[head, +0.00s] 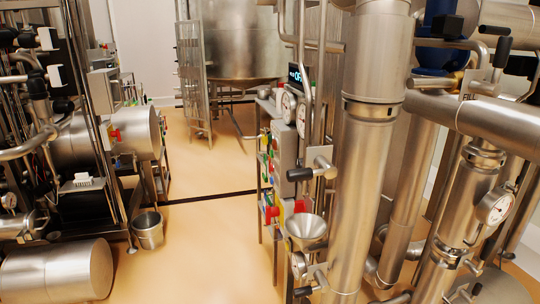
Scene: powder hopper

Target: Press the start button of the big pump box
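A steel box (283,150) stands in the middle, beside a thick vertical pipe. It has round gauges (289,107) and a small dark display (298,75) with blue letters that seem to read OFF. Red, green, yellow and blue parts (268,165) show on its left side, seen edge-on. Another grey box (102,90) is on the left, with small coloured parts (128,88) on its right side. I cannot tell which box is the big pump box, and no start button can be made out clearly. Neither of my grippers is in view.
A large steel tank (240,40) stands at the back, with a ladder (192,75) beside it. Thick pipes (372,150) crowd the right. A metal bucket (148,229) and a horizontal cylinder (60,272) are at lower left. The tan floor (205,240) between is clear.

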